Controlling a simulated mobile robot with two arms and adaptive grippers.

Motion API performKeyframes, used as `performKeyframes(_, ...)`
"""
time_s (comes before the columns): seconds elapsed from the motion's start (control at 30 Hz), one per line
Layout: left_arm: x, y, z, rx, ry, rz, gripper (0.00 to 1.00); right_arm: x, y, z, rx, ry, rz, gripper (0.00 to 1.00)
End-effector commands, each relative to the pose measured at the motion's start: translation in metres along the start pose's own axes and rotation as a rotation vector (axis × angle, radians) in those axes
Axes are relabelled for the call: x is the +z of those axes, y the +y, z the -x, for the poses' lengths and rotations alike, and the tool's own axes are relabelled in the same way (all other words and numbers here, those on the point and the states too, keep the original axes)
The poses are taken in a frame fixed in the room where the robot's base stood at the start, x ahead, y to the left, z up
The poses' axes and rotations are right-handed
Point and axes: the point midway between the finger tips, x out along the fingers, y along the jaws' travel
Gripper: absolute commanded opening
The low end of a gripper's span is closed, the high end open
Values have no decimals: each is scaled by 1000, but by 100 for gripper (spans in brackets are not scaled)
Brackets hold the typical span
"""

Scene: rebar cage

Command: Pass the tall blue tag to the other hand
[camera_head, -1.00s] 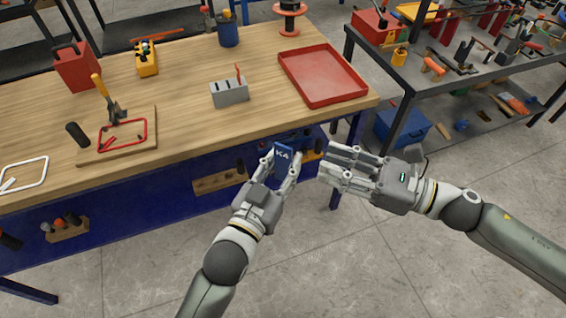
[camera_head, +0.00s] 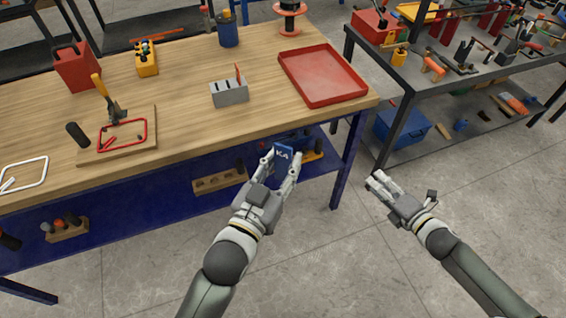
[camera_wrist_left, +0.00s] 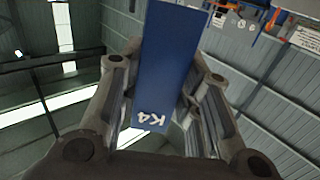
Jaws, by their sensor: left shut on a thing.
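The tall blue tag (camera_head: 283,152), marked K4 in white, stands up between the fingers of my left gripper (camera_head: 281,160). My left gripper is shut on it, in front of the workbench's front edge. In the left wrist view the tag (camera_wrist_left: 168,60) is held between the finger pairs, its lettering near the palm. My right gripper (camera_head: 376,183) is lower and to the right, over the floor, well apart from the tag. Its fingers overlap in the picture, so their opening is unclear. No tag shows in it.
The wooden workbench (camera_head: 190,120) holds a red tray (camera_head: 322,75), a grey slotted block (camera_head: 229,93) and a wooden board with a red frame. A lower blue shelf (camera_head: 150,205) lies beneath. A metal table stands at the upper right. The floor between my arms is clear.

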Motion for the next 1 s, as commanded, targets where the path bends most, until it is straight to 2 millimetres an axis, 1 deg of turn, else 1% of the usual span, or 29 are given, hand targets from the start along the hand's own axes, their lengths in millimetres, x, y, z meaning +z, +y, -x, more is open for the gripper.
performKeyframes(0.03, 0, 0, 0, 0, 0, 0, 10, -6, -30, 1, -61, -26, -106, 30)
performKeyframes(0.07, 0, 0, 0, 0, 0, 0, 10, -8, -46, 3, -94, -41, -166, 30)
performKeyframes(0.1, 0, 0, 0, 0, 0, 0, 10, -14, -68, 6, -137, -63, -247, 30)
performKeyframes(0.17, 0, 0, 0, 0, 0, 0, 10, -23, -99, 11, -201, -97, -366, 30)
performKeyframes(0.2, 0, 0, 0, 0, 0, 0, 10, -30, -119, 16, -242, -121, -443, 30)
performKeyframes(0.27, 0, 0, 0, 0, 0, 0, 10, -43, -148, 24, -303, -158, -557, 30)
performKeyframes(0.3, 0, 0, 0, 0, 0, 0, 10, -53, -167, 30, -343, -184, -631, 30)
performKeyframes(0.37, 0, 0, 0, 0, 0, 0, 10, -70, -193, 40, -402, -223, -741, 30)
performKeyframes(0.4, 0, 0, 0, 0, 0, 0, 10, -82, -210, 48, -441, -250, -811, 30)
performKeyframes(0.47, 0, 0, 0, 0, 0, 0, 10, -102, -234, 60, -499, -293, -915, 30)
performKeyframes(0.5, 0, 0, 0, 0, 0, 0, 10, -116, -248, 69, -536, -322, -982, 30)
performKeyframes(0.57, 0, 0, 0, 0, 0, 0, 10, -138, -268, 83, -593, -367, -1079, 30)
performKeyframes(0.6, 0, 0, 0, 0, 0, 0, 10, -154, -280, 92, -629, -398, -1143, 30)
performKeyframes(0.67, 0, 0, 0, 0, 0, 0, 10, -178, -297, 107, -686, -447, -1234, 30)
performKeyframes(0.7, 0, 0, 0, 0, 0, 0, 10, -194, -307, 118, -721, -480, -1294, 30)
performKeyframes(0.77, 0, 0, 0, 0, 0, 0, 10, -220, -320, 134, -776, -531, -1377, 30)
performKeyframes(0.8, 0, 0, 0, 0, 0, 0, 10, -237, -328, 145, -812, -566, -1432, 30)
performKeyframes(0.83, 0, 0, 0, 0, 0, 0, 10, -250, -333, 153, -840, -592, -1472, 30)
performKeyframes(0.87, 0, 0, 0, 0, 0, 0, 10, -264, -338, 162, -868, -620, -1510, 30)
performKeyframes(0.9, 0, 0, 0, 0, 0, 0, 10, -281, -342, 173, -902, -655, -1558, 30)
performKeyframes(1.0, 0, 0, 0, 0, 0, 0, 10, -321, -351, 199, -982, -742, -1663, 30)
